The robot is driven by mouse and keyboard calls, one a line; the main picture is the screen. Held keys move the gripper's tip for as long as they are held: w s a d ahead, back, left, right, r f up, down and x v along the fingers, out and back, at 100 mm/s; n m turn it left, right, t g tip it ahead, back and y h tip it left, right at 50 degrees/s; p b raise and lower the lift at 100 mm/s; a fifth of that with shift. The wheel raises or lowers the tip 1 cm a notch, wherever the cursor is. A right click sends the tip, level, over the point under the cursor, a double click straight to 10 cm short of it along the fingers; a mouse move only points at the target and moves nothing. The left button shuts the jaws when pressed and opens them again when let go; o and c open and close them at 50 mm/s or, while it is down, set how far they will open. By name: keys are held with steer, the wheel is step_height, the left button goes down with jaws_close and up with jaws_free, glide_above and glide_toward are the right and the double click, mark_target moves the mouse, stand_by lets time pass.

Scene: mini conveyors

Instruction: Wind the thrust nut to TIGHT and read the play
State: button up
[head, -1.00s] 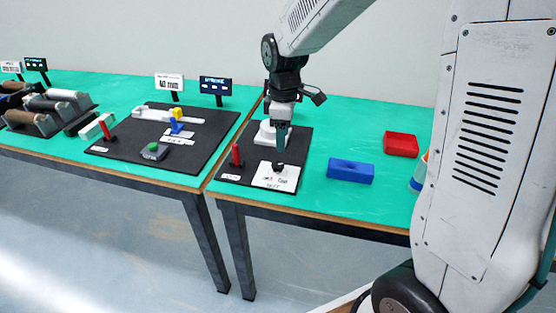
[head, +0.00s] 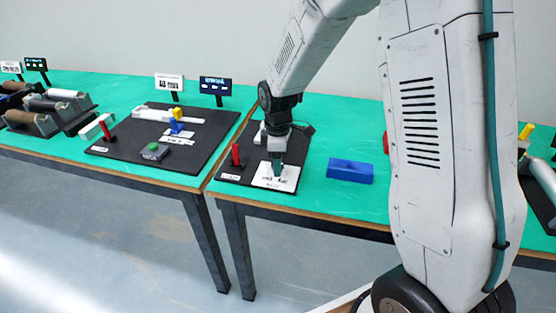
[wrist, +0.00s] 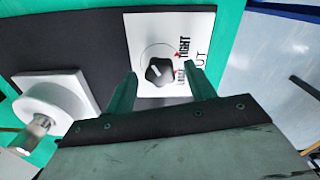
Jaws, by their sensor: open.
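The thrust nut is a black lobed knob (wrist: 159,71) with a white line on top. It sits on a white plate (wrist: 150,27) printed TIGHT and LOOSE on its right side. The same plate shows in the head view (head: 262,183); there the knob is hidden by my gripper (head: 277,172). In the wrist view my gripper (wrist: 160,72) is open, one finger on each side of the knob. I cannot tell whether the fingers touch it. The line's exact bearing to the labels is unclear. A white round housing with a metal shaft (wrist: 45,103) stands left of the plate.
A red lever (head: 236,155) stands left of the plate on the same black board. A blue block (head: 350,171) lies to the right. Another black board (head: 120,140) with a dark display (head: 215,86) is on the left table. Bare green table lies behind the blue block.

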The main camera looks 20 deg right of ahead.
steer(key=c, duration=1)
steer(key=shift+o, duration=0.2)
steer(key=shift+m, duration=0.3)
steer(key=m, duration=1.3)
steer(key=shift+m, duration=2.1)
